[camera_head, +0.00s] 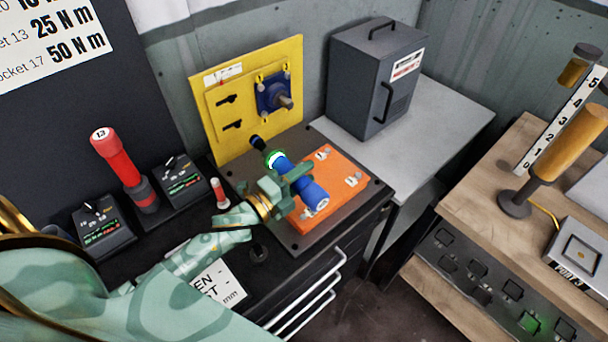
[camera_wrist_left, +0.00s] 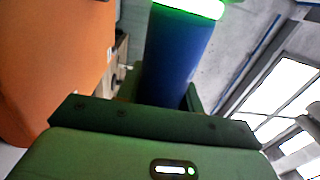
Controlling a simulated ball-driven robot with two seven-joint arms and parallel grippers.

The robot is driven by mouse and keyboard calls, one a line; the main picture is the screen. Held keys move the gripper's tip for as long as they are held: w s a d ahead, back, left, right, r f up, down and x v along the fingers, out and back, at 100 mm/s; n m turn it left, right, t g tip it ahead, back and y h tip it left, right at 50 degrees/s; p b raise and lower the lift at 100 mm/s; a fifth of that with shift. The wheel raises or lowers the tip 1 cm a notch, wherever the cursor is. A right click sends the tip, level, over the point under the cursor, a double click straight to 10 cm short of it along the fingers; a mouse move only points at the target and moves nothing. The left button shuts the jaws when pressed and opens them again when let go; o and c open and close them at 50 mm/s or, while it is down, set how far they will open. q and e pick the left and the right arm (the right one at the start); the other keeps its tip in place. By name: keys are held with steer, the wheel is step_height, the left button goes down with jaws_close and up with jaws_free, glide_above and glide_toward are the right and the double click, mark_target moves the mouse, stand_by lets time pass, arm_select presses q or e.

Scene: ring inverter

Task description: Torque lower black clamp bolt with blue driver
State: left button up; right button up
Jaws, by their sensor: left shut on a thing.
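The blue driver (camera_head: 311,193) has a green lit ring and a black nose (camera_head: 257,142). My left gripper (camera_head: 294,182) is shut around its blue body, which also shows in the left wrist view (camera_wrist_left: 178,62). The driver is tilted, its nose pointing up and left toward the yellow panel (camera_head: 285,50). The lower black clamp (camera_head: 232,124) is on the panel's left part, below the upper black clamp (camera_head: 228,99). The nose is right of and below the lower clamp and looks apart from it. The clamp's bolt is too small to make out. My right gripper is not in view.
A blue flanged part (camera_head: 272,92) with a grey shaft sticks out of the panel. A red driver (camera_head: 120,160) stands on the left near dark control boxes (camera_head: 103,231). A grey cabinet (camera_head: 370,75) stands right of the panel.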

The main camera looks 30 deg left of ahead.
mark_target(278, 153)
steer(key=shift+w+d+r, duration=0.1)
arm_select(q)
steer(key=shift+w+a, duration=0.1)
steer(key=shift+a, duration=0.15)
steer(key=shift+w+a, duration=0.2)
steer(key=shift+a, duration=0.3)
steer(key=shift+w+a, duration=0.2)
steer(key=shift+a, duration=0.25)
steer(key=shift+w+a+b, duration=0.2)
steer(key=shift+w+a, duration=0.15)
steer(key=shift+a, duration=0.5)
steer(key=shift+w+a+b, duration=0.15)
steer(key=shift+w+a, duration=0.15)
steer(key=shift+a, duration=0.6)
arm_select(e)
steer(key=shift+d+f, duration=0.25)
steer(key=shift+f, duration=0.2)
arm_select(q)
steer(key=shift+r, duration=0.15)
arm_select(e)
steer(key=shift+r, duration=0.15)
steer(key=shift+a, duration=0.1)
